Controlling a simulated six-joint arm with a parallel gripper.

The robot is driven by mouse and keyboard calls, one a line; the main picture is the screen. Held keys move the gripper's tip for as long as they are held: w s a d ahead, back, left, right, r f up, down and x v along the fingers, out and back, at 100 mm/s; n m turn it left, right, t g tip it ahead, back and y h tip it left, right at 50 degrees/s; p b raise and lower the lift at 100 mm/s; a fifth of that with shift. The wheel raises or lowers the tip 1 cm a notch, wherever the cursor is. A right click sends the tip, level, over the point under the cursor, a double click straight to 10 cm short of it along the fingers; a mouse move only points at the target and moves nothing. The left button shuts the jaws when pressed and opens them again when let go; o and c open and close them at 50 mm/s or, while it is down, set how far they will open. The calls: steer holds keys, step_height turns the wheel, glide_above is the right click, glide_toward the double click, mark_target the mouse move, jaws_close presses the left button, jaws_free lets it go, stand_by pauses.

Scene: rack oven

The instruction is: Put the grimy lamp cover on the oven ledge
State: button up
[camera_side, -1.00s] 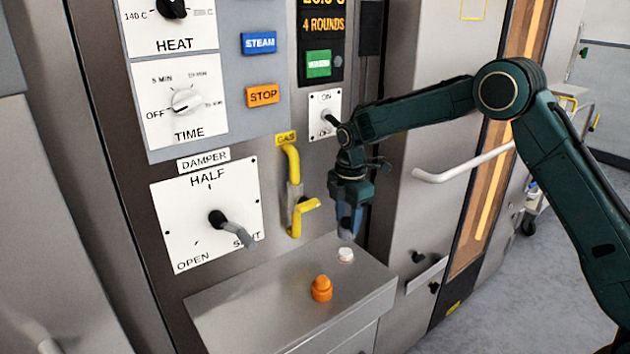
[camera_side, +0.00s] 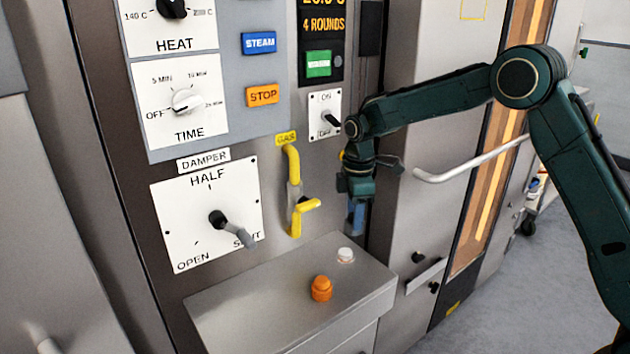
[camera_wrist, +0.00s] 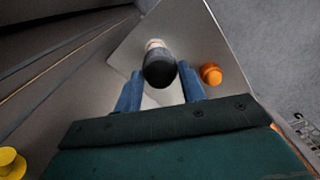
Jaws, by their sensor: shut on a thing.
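My gripper (camera_side: 356,220) hangs at the back right of the steel oven ledge (camera_side: 235,305), close to the panel. In the wrist view its two blue fingers (camera_wrist: 160,88) stand on either side of a dark, rounded piece, which I take to be the grimy lamp cover (camera_wrist: 159,69). The fingers are shut on it. In the side view I cannot make out the held piece. A small white cap (camera_side: 345,255) and an orange ribbed cover (camera_side: 321,289) stand apart on the ledge. The dark piece partly hides the white cap in the wrist view.
The yellow gas lever (camera_side: 303,212) juts out left of my gripper. The damper handle (camera_side: 232,229) sticks out farther left. The on/off switch (camera_side: 331,120) is above, and a door handle bar (camera_side: 465,163) is to the right. The ledge's left part is bare.

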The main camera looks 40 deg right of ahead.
steer(key=s+r+m, duration=0.4)
steer(key=r+m, duration=0.1)
steer(key=m, duration=0.6)
steer(key=a+r+n, duration=0.3)
steer(key=a+n, duration=0.9)
steer(key=n, duration=0.1)
steer(key=a+r+n, duration=0.3)
steer(key=a+n, duration=0.9)
steer(key=shift+w+a+n, duration=0.3)
steer(key=shift+w+n, duration=0.05)
steer(key=shift+n, duration=0.05)
step_height(320, 180, down, 16)
steer(key=shift+r, duration=0.15)
